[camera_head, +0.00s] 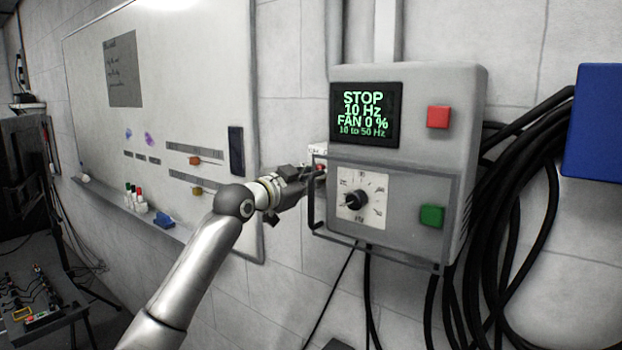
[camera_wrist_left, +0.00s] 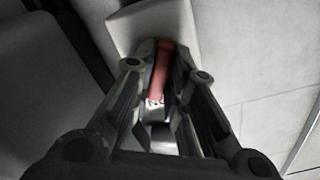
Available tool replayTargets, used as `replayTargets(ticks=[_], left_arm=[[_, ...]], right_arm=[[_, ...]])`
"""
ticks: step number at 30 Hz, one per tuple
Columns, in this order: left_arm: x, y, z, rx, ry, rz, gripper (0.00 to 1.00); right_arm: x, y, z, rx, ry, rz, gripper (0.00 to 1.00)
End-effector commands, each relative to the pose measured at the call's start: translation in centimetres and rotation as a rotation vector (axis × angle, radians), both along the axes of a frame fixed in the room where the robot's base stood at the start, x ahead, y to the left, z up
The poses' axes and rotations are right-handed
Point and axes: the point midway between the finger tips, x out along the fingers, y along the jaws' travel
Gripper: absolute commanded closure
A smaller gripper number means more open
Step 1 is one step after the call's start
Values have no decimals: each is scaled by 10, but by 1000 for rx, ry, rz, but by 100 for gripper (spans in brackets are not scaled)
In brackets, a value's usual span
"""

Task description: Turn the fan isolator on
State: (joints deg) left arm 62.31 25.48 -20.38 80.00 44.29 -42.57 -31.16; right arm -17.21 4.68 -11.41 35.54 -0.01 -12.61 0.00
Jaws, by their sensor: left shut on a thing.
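A grey control box (camera_head: 465,140) hangs on the wall, with a display (camera_head: 365,113) reading STOP, 10 Hz, FAN 0 %. The fan isolator appears to be the small unit with a red handle (camera_head: 321,168) at the box's left side; its label is mostly hidden. My left gripper (camera_head: 314,171) reaches this handle from the left. In the left wrist view my gripper (camera_wrist_left: 160,85) is shut on the red handle (camera_wrist_left: 160,68), which lies lengthwise between the fingers. My right gripper is not in view.
A hinged frame (camera_head: 312,215) surrounds the dial (camera_head: 355,199) on the box front, close to my left gripper. A red button (camera_head: 438,117) and green button (camera_head: 432,216) are on the front. Black cables (camera_head: 500,250) hang at right. A whiteboard (camera_head: 215,75) is at left.

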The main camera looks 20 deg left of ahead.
Motion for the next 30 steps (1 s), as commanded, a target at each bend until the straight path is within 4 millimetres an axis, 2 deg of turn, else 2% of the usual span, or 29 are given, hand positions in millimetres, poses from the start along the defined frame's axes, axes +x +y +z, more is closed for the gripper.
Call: replayTargets(ticks=[12,30], left_arm=[[0,-1,-1,222,-78,0,100],[0,-2,-2,271,-97,0,100]], right_arm=[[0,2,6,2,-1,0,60],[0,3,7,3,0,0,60]])
